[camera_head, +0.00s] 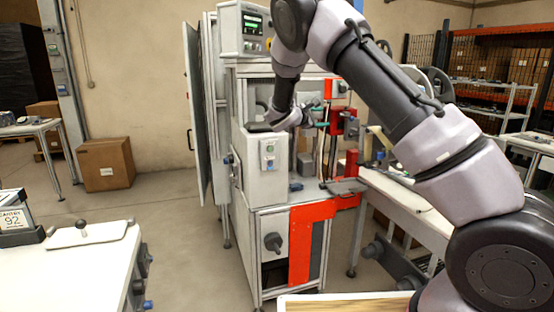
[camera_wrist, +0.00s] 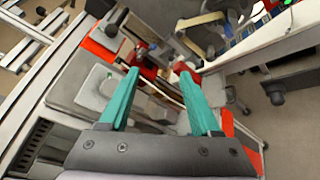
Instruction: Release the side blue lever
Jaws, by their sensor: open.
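My gripper (camera_head: 320,117) reaches inside the open frame of the grey machine (camera_head: 262,182). Its two teal fingers are apart, and they also show in the wrist view (camera_wrist: 159,76). No thing is held between them. Red parts of the machine (camera_wrist: 142,58) lie just beyond the fingertips; I cannot tell whether they touch. A small blue part (camera_head: 228,160) sits on the machine's left side, and another blue part (camera_head: 296,187) sits low on its deck. I cannot tell which blue part is the side lever. My wrist and arm hide some of the machine's inside.
A white table (camera_head: 402,204) stands against the machine's right side, with parts on it. Another white table (camera_head: 100,262) is at the front left. A cardboard box (camera_head: 105,164) stands by the wall. The machine's door (camera_head: 197,120) stands at its left edge.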

